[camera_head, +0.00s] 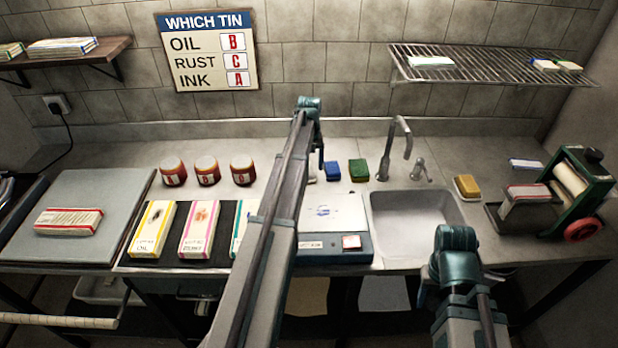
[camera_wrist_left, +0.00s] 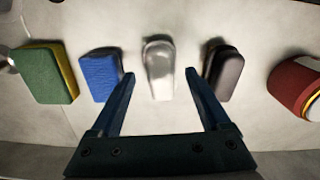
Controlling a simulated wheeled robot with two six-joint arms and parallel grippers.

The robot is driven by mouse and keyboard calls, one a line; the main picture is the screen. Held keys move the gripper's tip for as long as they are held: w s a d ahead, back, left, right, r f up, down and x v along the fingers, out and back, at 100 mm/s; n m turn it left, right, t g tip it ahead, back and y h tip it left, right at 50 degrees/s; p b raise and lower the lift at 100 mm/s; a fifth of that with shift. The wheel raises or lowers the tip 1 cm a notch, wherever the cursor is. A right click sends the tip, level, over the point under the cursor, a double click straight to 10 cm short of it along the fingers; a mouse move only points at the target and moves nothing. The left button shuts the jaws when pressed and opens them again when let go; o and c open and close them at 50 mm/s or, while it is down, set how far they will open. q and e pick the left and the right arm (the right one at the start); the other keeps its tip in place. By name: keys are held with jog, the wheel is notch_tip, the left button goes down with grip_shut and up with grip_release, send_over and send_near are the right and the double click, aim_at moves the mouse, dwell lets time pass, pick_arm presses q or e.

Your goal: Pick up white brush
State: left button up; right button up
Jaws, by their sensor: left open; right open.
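The white brush (camera_wrist_left: 158,62) lies on the counter in the left wrist view, a pale rounded block with a greyish top end. My left gripper (camera_wrist_left: 160,76) is open, with one finger on each side of the brush's near end; contact cannot be told. In the head view my left arm hides most of the brush, and the left gripper (camera_head: 320,155) hangs over the back of the counter. My right gripper (camera_head: 423,294) is open, mostly hidden by its own wrist, low in front of the sink.
In the left wrist view, a blue sponge (camera_wrist_left: 101,78) and a dark block (camera_wrist_left: 223,72) flank the brush closely. A green sponge (camera_wrist_left: 46,75) and a red tin (camera_wrist_left: 297,88) lie further out. The sink (camera_head: 415,215) is at right.

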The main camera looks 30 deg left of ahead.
pick_arm(q)
notch_tip(320, 180, down, 4)
jog(key=shift+a+r+b, duration=0.1)
jog(key=shift+r+b, duration=0.15)
jog(key=shift+b, duration=1)
jog(key=shift+r, duration=0.1)
grip_shut()
jog(key=shift+r, duration=0.1)
notch_tip(320, 180, up, 10)
jog(key=p, duration=1)
